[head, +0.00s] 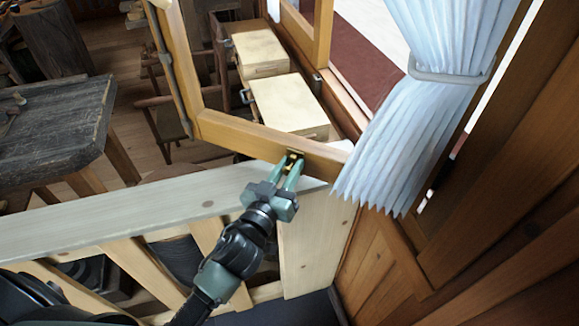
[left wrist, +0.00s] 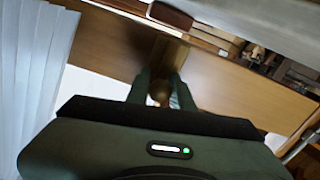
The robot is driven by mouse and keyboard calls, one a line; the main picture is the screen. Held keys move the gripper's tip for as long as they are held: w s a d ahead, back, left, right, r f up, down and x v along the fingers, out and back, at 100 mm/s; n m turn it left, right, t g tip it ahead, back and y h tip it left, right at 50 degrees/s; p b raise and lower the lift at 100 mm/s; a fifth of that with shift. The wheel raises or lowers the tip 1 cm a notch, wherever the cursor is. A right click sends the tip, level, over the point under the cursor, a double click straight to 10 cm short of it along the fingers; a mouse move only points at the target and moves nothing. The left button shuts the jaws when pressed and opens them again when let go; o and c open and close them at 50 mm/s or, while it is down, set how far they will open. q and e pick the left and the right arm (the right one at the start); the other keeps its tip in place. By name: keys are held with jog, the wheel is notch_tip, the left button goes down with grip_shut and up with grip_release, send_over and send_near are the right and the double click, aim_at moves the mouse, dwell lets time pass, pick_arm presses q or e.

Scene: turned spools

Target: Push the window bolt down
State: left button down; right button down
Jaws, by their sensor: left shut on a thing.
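The wooden window sash (head: 235,133) stands swung open in the head view, its lower rail crossing the middle. The small dark and brass window bolt (head: 293,157) sits on that rail towards the right. My left gripper (head: 288,173) reaches up to it from below and is shut on it. In the left wrist view, a brownish knob of the bolt (left wrist: 157,91) shows between the two green fingers, with the wooden rail (left wrist: 120,50) behind. The fingers hide part of the bolt, and how far it is slid cannot be told. My right gripper is not in view.
A white tied curtain (head: 420,100) hangs close on the right. Two pale boxes (head: 288,103) stand behind the sash, and a dark worn table (head: 50,130) is at the left.

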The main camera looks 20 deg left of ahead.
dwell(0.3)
pick_arm(q)
notch_tip(320, 180, down, 3)
jog(key=shift+r+b, duration=0.1)
jog(key=shift+b, duration=1.05)
jog(key=shift+s, duration=0.1)
jog(key=c, duration=1.2)
grip_release()
jog(key=s+a+b, duration=0.1)
jog(key=s, duration=0.6)
jog(key=shift+s+b, duration=0.3)
jog(key=shift+b, duration=0.1)
